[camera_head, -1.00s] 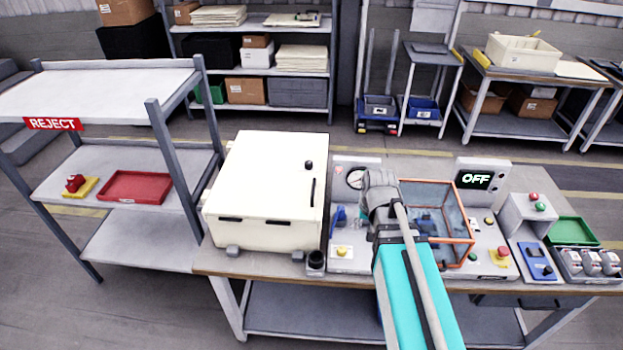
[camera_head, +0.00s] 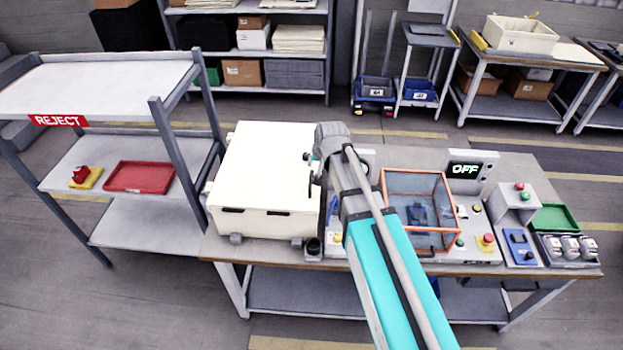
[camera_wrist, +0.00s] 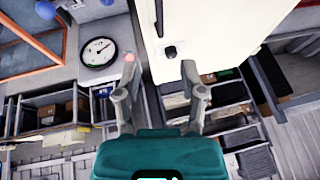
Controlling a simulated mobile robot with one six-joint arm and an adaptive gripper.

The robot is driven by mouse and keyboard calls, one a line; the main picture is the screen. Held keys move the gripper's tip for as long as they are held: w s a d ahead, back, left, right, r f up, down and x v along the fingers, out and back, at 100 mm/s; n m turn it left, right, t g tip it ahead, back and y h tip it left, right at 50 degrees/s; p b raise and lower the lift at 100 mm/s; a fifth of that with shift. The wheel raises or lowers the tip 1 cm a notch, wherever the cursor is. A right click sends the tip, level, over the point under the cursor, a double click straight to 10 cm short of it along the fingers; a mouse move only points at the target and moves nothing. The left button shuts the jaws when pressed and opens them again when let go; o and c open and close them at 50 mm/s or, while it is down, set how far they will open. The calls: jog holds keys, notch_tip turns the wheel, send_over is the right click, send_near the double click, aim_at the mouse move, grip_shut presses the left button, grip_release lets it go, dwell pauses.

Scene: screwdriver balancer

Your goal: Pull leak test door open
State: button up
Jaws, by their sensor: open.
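A white cabinet (camera_head: 258,175) stands on the bench, left of centre. In the wrist view, its white face (camera_wrist: 215,30) carries a dark bar handle (camera_wrist: 158,15) at its left edge and a black knob (camera_wrist: 170,52). My gripper (camera_wrist: 158,62) is open, its two fingers spread below the knob and handle, with nothing between them. In the head view my gripper (camera_head: 312,172) is at the cabinet's right side, where my arm partly hides that face. The door looks closed. Whether a finger touches the cabinet is unclear.
A pressure gauge (camera_wrist: 98,52) sits left of my gripper in the wrist view. An orange-framed clear box (camera_head: 425,240) and an OFF display (camera_head: 465,170) are on the bench to the right. The REJECT rack (camera_head: 100,95) stands close on the left.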

aim_at(311, 181)
jog(key=b+x, duration=1.2)
jog(key=x, duration=0.1)
jog(key=shift+w+f, duration=0.1)
jog(key=shift+f, duration=0.25)
dwell(0.5)
grip_shut()
dwell(0.4)
